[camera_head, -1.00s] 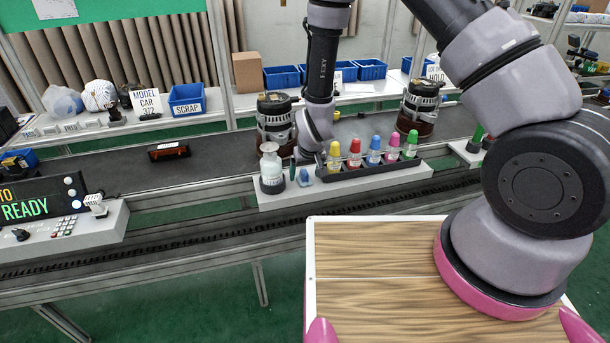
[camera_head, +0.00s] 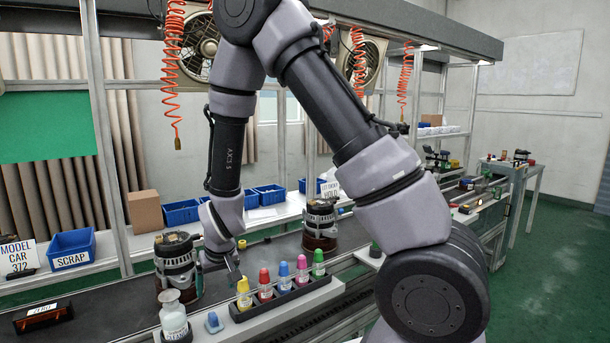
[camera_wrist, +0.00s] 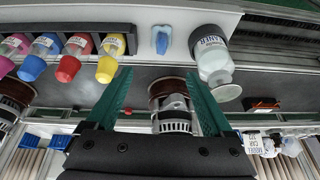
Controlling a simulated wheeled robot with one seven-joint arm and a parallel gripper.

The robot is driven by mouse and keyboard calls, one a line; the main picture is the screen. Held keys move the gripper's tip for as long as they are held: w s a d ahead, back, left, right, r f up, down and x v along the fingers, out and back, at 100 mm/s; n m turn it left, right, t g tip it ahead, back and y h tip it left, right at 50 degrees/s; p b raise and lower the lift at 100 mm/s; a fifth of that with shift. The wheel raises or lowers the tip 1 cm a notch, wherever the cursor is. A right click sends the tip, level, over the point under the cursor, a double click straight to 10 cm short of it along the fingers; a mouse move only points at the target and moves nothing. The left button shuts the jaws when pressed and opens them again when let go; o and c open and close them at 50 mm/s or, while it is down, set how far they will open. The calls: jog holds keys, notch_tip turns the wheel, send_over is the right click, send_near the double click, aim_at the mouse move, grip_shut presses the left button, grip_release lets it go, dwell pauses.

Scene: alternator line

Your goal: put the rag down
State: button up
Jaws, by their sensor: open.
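No rag can be made out for certain. A small blue item (camera_head: 213,322), which may be the folded rag, sits on the light ledge between a white-capped cleaner bottle (camera_head: 173,316) and the row of coloured bottles. It also shows in the wrist view (camera_wrist: 163,40), beyond my fingertips and apart from them. My gripper (camera_wrist: 158,78) is open, with its two green fingers spread and nothing held between them. In the head view my gripper (camera_head: 234,276) is partly hidden by its wrist, near the yellow-capped bottle (camera_head: 243,295).
A black rack (camera_head: 290,294) holds several colour-capped bottles close to my gripper. One alternator (camera_head: 177,268) stands left on the dark conveyor, another (camera_head: 320,226) farther right. A red-lit display (camera_head: 43,316) lies at left. Blue bins (camera_head: 72,249) line the back shelf.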

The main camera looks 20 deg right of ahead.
jog(key=d+r+m+y, duration=0.1)
jog(key=d+r, duration=0.3)
jog(key=r, duration=0.4)
jog(key=s+d+r+m+t, duration=0.15)
jog(key=d+r, duration=0.25)
jog(key=r, duration=0.4)
jog(key=d+r+m+g+y, duration=0.1)
jog(key=d+r, duration=0.3)
jog(key=r, duration=0.5)
jog(key=s+d+r+m+t+h, duration=0.1)
jog(key=s+d+r+m+t, duration=0.1)
jog(key=s+d+r, duration=0.9)
jog(key=s+m, duration=0.1)
jog(key=s, duration=0.1)
jog(key=shift+s+d+h, duration=0.2)
jog(key=shift+s+h, duration=0.1)
jog(key=shift+s, duration=0.05)
jog(key=shift+m, duration=0.25)
